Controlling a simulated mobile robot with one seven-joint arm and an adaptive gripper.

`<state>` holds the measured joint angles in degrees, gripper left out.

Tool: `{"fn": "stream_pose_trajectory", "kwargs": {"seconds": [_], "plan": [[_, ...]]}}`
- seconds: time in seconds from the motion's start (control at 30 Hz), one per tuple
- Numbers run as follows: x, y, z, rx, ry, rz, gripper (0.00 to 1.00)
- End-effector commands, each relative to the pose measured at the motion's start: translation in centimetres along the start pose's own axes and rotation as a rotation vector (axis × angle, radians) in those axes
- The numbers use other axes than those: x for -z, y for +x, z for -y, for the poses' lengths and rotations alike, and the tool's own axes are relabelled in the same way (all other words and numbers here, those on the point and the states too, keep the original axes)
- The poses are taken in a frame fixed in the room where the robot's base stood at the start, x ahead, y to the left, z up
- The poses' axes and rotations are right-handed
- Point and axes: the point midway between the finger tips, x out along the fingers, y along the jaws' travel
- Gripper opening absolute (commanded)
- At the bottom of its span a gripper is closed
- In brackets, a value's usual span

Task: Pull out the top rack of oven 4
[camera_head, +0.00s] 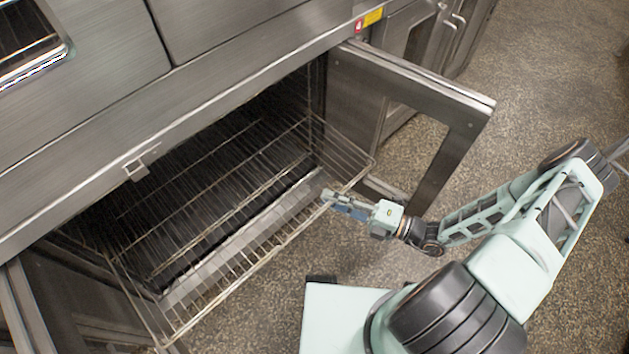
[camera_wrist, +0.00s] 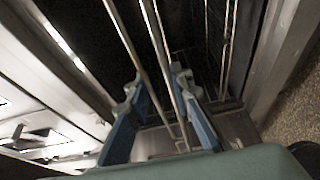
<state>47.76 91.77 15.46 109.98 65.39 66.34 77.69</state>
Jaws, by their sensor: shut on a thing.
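The wire rack (camera_head: 240,262) spans the open oven (camera_head: 328,78), and its front part sticks out past the oven's front edge. My gripper (camera_head: 328,194) is at the rack's front rail, toward its right end, in the head view. In the wrist view my gripper (camera_wrist: 158,95) has its two blue fingers on either side of thin rack wires (camera_wrist: 150,50), and it is shut on the rack. The exact contact at the fingertips is hard to make out. The inside of the oven is dark, and any lower racks are not clear.
The right oven door (camera_head: 455,150) stands open close to my arm. The left door (camera_head: 60,300) is also open, at the lower left. A latch (camera_head: 138,166) hangs at the oven's top edge. Speckled floor (camera_head: 560,70) is free to the right.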

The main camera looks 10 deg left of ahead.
Motion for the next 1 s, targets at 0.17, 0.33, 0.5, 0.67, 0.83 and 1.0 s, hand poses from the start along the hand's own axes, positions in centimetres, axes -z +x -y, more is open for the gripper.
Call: {"fn": "stream_pose_trajectory", "kwargs": {"seconds": [0.17, 0.33, 0.5, 0.67, 0.83, 1.0], "plan": [[0.8, -1.9, -0.1, -0.003, -0.003, -0.001, 0.0], [1.1, -2.4, -0.2, -0.005, -0.004, -0.003, 0.0], [1.1, -2.5, -0.2, -0.005, -0.005, -0.003, 0.0], [1.1, -2.4, -0.2, -0.005, -0.005, -0.003, 0.22], [1.0, -2.4, -0.1, -0.003, -0.003, -0.002, 0.38], [1.0, -2.4, -0.1, -0.002, -0.002, -0.001, 0.38]]}}
